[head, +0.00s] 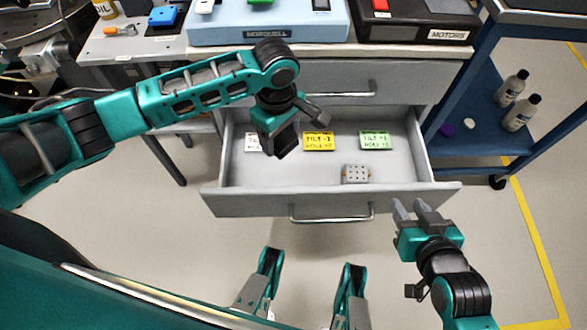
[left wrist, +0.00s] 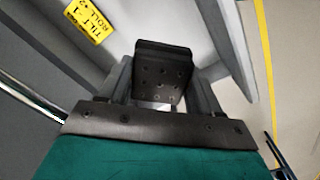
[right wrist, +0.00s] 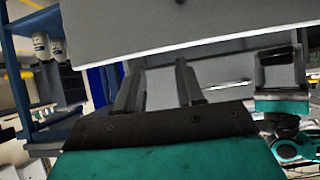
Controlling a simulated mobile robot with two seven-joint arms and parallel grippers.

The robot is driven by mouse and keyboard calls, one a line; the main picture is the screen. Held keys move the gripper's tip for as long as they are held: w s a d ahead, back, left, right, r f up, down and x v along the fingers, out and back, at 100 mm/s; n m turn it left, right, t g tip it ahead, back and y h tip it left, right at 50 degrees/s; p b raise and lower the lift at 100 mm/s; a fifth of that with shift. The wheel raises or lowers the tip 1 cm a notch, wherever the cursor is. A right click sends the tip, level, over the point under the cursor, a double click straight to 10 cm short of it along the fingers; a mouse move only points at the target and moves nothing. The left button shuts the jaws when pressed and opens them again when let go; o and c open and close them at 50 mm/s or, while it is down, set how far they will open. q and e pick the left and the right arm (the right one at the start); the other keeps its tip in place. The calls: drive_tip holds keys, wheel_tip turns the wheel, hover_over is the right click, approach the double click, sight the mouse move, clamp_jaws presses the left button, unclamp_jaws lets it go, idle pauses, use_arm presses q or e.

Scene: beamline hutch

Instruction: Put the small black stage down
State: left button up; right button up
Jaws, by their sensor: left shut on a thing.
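The small black stage (left wrist: 160,72) is a dark block with screw holes in its face. It sits between the fingers of my left gripper (left wrist: 158,98), which is shut on it. In the head view the left gripper (head: 284,138) points down over the left part of the open grey drawer (head: 250,203), with the black stage (head: 286,144) beneath it. I cannot tell whether the stage touches the drawer floor. My right gripper (head: 411,210) is open and empty, outside the drawer's front right corner; its separated fingers (right wrist: 157,88) show in the right wrist view.
Inside the drawer lie a white label (head: 253,143), partly hidden, a yellow label (head: 319,142), a green label (head: 375,140) and a small grey stage (head: 355,173). A blue cart (head: 480,135) with bottles stands at right. The drawer's front left floor is clear.

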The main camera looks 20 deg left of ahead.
use_arm(q)
drive_tip(key=b, duration=0.4)
hover_over(283, 177)
wheel_tip(283, 177, down, 10)
drive_tip(key=shift+f, duration=0.7)
wheel_tip(283, 177, down, 4)
drive_tip(key=shift+r+b, duration=0.25)
drive_tip(key=shift+b, duration=0.75)
drive_tip(key=shift+f, duration=0.3)
drive_tip(key=shift+r, duration=0.1)
drive_tip(key=o, duration=1.2)
drive_tip(key=shift+o, duration=0.3)
